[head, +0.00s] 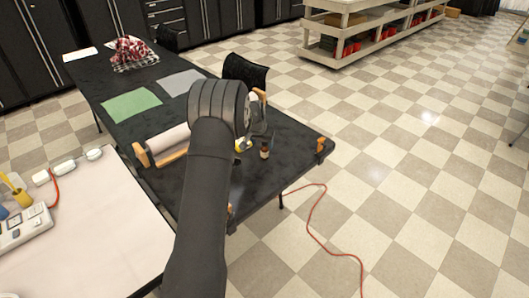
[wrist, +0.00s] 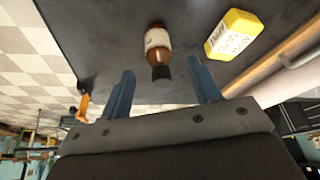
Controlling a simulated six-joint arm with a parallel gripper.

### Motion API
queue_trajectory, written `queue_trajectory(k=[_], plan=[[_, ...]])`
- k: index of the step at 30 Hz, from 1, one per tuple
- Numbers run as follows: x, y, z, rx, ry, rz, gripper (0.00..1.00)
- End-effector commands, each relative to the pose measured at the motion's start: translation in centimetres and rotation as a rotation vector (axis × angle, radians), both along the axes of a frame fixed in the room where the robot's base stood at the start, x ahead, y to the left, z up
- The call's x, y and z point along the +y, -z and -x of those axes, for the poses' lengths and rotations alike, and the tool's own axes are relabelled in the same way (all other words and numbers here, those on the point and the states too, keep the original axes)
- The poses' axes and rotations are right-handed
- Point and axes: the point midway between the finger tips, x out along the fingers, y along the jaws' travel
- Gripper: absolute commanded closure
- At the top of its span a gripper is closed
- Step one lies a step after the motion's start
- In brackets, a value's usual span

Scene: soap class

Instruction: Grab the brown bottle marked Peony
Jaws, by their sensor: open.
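The brown bottle (head: 265,151) stands on the black table, to the right of my arm. In the wrist view the brown bottle (wrist: 157,55) has a pale label and a dark cap; the label's words are too small to read. My gripper (wrist: 163,88) is open and empty. The bottle's cap lies between the fingertip directions, just ahead of them, and no finger clearly touches it. A yellow bottle (wrist: 233,35) with a white label is to its right; it also shows in the head view (head: 243,145), partly behind my arm.
The black table (head: 290,135) has orange clamps (head: 321,145) at its edge. A white roll on a wooden holder (head: 165,143) lies left of my arm. Green cloth (head: 131,104) and grey cloth (head: 181,82) lie farther back. The table is clear right of the brown bottle.

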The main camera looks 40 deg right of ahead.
Motion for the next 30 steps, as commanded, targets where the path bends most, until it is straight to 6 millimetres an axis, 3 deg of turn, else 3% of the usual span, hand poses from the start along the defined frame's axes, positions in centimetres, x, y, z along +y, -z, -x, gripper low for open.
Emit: queue_trajectory(k=[8, 18, 28, 30], plan=[[-0.7, 1.8, -0.3, 0.0, 0.0, 0.001, 0.43], [-2.1, 5.8, -0.9, 0.0, -0.001, 0.0, 0.43], [-2.4, 6.4, -1.0, 0.0, -0.001, 0.001, 0.43], [-2.4, 6.4, -1.0, 0.0, 0.0, 0.001, 0.53]])
